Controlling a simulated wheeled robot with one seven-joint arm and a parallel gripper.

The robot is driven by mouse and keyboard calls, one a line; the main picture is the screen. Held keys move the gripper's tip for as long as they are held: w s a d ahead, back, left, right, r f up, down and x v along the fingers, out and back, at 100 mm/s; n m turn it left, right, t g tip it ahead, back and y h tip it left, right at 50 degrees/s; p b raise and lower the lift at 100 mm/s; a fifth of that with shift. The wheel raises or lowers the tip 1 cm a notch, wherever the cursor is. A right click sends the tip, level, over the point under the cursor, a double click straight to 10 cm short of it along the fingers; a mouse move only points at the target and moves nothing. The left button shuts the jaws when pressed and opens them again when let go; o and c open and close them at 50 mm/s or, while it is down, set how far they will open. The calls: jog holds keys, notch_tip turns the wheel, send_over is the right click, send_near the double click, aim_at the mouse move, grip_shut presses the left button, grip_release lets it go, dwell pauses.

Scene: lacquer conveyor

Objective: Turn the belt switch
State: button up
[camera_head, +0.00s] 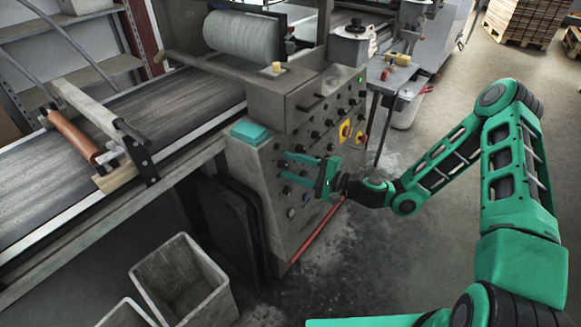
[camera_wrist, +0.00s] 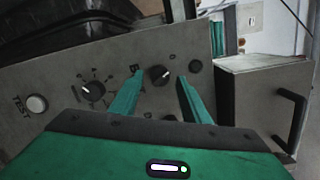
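A grey control panel (camera_head: 291,213) on the machine's side carries several black rotary knobs and buttons. In the wrist view, a black knob with a white pointer mark (camera_wrist: 159,75) shows between my two fingertips. Another knob with a dial scale (camera_wrist: 92,91) sits to its left.
A conveyor belt (camera_head: 170,102) with a roller frame runs at the left. A teal pad (camera_head: 250,132) lies on the panel's ledge. A grey bin (camera_head: 184,280) stands below. In the wrist view, a box with a black handle (camera_wrist: 293,118) juts out at right. Floor is open right of the panel.

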jog(key=v, duration=1)
jog(key=shift+d, duration=0.4)
jog(key=shift+s+f, duration=0.1)
jog(key=shift+s, duration=0.05)
